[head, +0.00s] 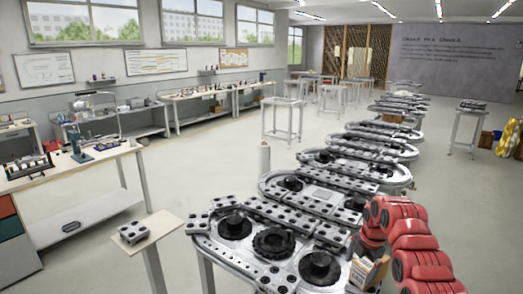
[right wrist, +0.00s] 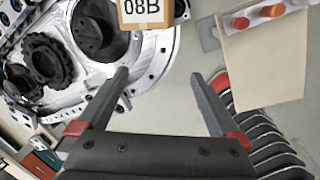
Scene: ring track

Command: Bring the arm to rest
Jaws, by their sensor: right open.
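My right arm (head: 412,245), red and ribbed, stands at the lower right of the head view, beside the near end of the ring track (head: 235,262). My right gripper (right wrist: 158,76) is open in the right wrist view, with two dark fingers spread apart and nothing between them. A cardboard box (right wrist: 143,13) marked 08B is at the top of that view, beyond the fingertips and apart from them. A small box (head: 369,272) also shows in the head view close to my arm. My left gripper is in neither view.
Round black hubs (head: 320,268) sit on the track. A small stand (head: 152,222) with a block (head: 133,232) is at the lower left. A workbench (head: 75,180) stands further left. A pale surface with red and orange knobs (right wrist: 265,12) is right in the wrist view. Open floor lies mid-left.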

